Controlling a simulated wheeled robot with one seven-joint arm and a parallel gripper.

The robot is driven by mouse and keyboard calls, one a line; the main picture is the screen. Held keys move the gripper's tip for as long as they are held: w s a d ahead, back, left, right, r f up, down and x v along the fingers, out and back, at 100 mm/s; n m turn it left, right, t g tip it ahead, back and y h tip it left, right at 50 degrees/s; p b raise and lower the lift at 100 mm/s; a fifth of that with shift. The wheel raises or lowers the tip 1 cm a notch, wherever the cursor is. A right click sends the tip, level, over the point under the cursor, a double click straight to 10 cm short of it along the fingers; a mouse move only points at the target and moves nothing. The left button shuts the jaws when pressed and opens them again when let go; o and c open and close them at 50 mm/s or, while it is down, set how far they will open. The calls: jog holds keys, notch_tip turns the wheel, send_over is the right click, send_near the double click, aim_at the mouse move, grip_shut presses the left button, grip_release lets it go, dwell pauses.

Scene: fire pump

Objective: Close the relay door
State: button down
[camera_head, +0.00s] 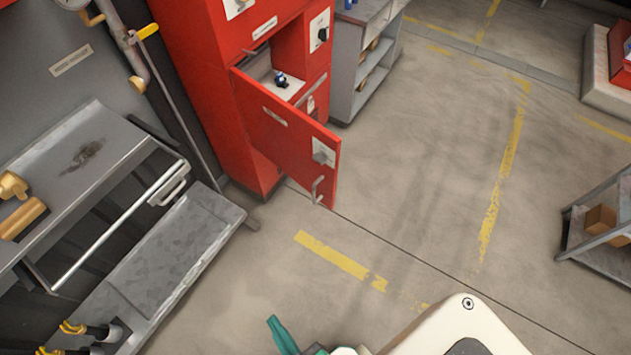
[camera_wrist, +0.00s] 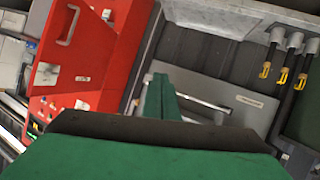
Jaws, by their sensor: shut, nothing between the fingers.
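The relay door (camera_head: 284,135) is a red panel on the red cabinet (camera_head: 205,80) in the head view. It stands wide open, swung out over the floor, with a metal handle (camera_head: 317,188) near its free lower edge. Behind it is an open compartment (camera_head: 270,85) with a small dark-blue part inside. My gripper (camera_wrist: 160,97) has green fingers, shut and empty in the wrist view. In the head view only a green piece of it shows at the bottom edge, well apart from the door. A red panel with a handle (camera_wrist: 80,65) fills the wrist view's upper left; I cannot tell whether it is the relay door.
A grey metal bench (camera_head: 75,190) with a lower shelf stands at the left. A grey shelf unit (camera_head: 360,65) stands beside the cabinet. Another rack (camera_head: 600,225) is at the right. The floor between (camera_head: 400,170) is clear, with yellow lines.

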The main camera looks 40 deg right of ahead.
jog(key=w+d+f+n+g+h, duration=0.2)
jog(key=w+d+f+n, duration=0.15)
jog(key=w+f, duration=0.45)
jog(key=m+g+h, duration=0.4)
jog(key=g+h, duration=0.4)
jog(key=h, duration=0.8)
send_near(331, 174)
jog(key=d, duration=0.3)
jog(key=w+d, duration=0.1)
jog(key=d, duration=0.2)
jog(key=shift+w+d, duration=0.15)
jog(key=shift+w, duration=0.05)
jog(key=shift+d, duration=0.1)
